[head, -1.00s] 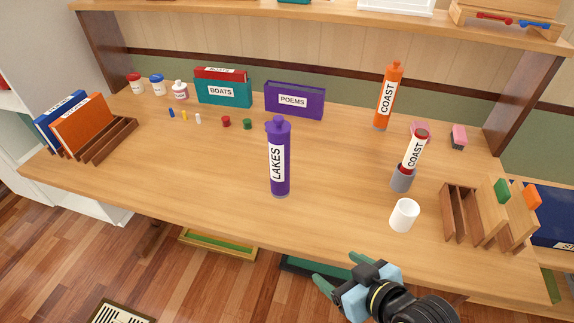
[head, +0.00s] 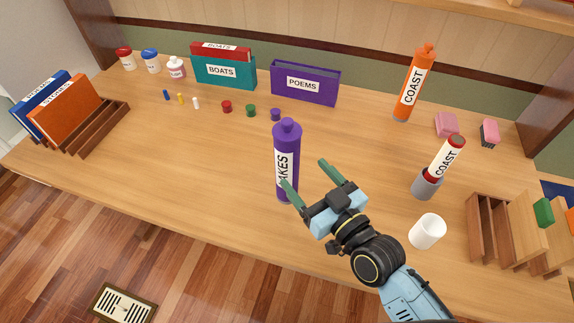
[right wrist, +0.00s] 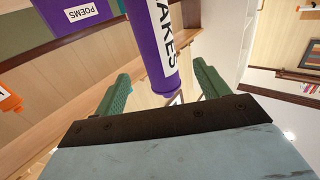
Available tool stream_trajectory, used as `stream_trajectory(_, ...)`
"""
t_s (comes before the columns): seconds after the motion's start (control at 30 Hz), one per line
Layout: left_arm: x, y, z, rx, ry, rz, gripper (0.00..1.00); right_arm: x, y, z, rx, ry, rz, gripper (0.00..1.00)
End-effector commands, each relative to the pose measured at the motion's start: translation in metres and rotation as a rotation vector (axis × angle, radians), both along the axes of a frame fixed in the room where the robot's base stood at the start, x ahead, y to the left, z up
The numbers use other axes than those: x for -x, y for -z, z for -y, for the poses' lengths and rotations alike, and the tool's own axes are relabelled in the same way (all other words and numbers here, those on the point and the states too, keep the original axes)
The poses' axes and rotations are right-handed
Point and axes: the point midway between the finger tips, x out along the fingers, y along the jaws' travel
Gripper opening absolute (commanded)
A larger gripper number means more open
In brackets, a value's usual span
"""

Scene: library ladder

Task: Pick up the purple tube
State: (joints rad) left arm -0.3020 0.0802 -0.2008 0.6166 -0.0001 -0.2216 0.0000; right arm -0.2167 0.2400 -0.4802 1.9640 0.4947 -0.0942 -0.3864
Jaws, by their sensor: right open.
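The purple tube (head: 287,143), with a white LAKES label, stands upright on the wooden table in the head view. My right gripper (head: 304,174) is open, just in front and to the right of it. One green finger overlaps the lower label in the picture; the other is right of the tube. In the right wrist view, the purple tube (right wrist: 155,40) appears between the two open fingers (right wrist: 161,77). I cannot tell whether a finger touches it. My left gripper is not in view.
An orange COAST tube (head: 414,85) stands behind right. A white COAST tube (head: 445,157) leans in a grey cup (head: 426,186), with a white cup (head: 427,231) nearer. A purple POEMS box (head: 305,83) and small caps are behind. The table left of the tube is clear.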

Motion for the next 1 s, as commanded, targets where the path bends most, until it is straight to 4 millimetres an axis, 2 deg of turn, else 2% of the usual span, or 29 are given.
stream_trajectory(0.07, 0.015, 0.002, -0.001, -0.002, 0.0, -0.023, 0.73, -0.013, -0.001, -0.009, -0.002, 0.0, 0.002, 0.74)
stream_trajectory(0.17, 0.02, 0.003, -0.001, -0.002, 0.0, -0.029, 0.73, -0.024, 0.0, -0.015, -0.002, 0.0, 0.001, 0.74)
stream_trajectory(0.27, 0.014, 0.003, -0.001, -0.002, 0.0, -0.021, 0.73, -0.028, 0.0, -0.019, 0.0, -0.001, -0.001, 0.74)
stream_trajectory(0.37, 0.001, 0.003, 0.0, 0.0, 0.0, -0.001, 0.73, -0.035, 0.0, -0.022, -0.001, -0.001, 0.0, 0.74)
stream_trajectory(0.5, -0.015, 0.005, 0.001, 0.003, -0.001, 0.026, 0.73, -0.054, 0.001, -0.032, -0.001, -0.001, 0.002, 0.74)
stream_trajectory(0.63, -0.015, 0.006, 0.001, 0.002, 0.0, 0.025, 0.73, -0.069, 0.002, -0.041, -0.001, 0.0, -0.001, 0.74)
stream_trajectory(0.93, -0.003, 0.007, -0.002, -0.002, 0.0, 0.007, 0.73, -0.074, 0.002, -0.044, 0.001, 0.0, -0.002, 0.74)
stream_trajectory(1.0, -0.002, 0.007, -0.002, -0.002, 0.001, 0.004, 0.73, -0.074, 0.002, -0.044, 0.001, 0.0, -0.002, 0.67)
